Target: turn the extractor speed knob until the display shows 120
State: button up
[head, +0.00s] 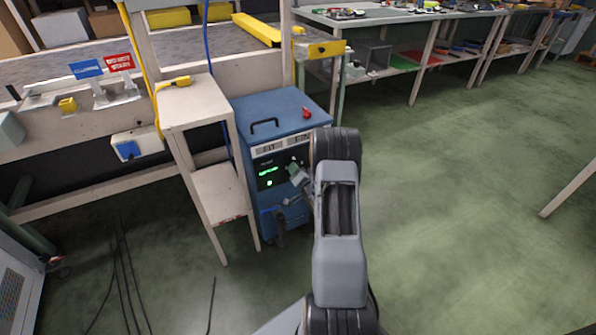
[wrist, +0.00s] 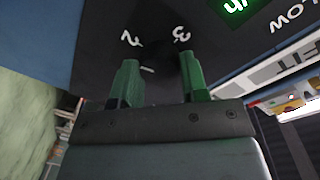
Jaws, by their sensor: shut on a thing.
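The blue extractor cabinet (head: 277,115) stands on the floor with its dark control panel facing me. Its display (head: 268,171) glows green, but the digits are too small to read; the wrist view shows only a cut-off corner of a lit display (wrist: 238,5). My gripper (head: 295,172) is at the panel, to the right of the display. In the wrist view my gripper (wrist: 159,66) has its two green fingers against the dark panel, below the white marks 2 and 3, shut on the speed knob. The dark knob itself is hard to make out between the fingers.
A narrow pale stand (head: 193,105) is close on the cabinet's left. A red object (head: 306,113) and a black handle (head: 264,124) are on the cabinet's top. Cables lie on the floor at left. The green floor (head: 450,200) to the right is open.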

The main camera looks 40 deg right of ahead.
jog(key=o, duration=0.9)
jog(key=s+p, duration=0.1)
jog(key=s, duration=0.3)
jog(key=s+a+p, duration=0.1)
jog(key=s, duration=0.4)
jog(key=s+a, duration=0.1)
jog(key=s, duration=0.3)
jog(key=shift+s+a+r+p, duration=0.15)
jog(key=shift+s+r+p, duration=0.15)
jog(key=shift+r+p, duration=0.1)
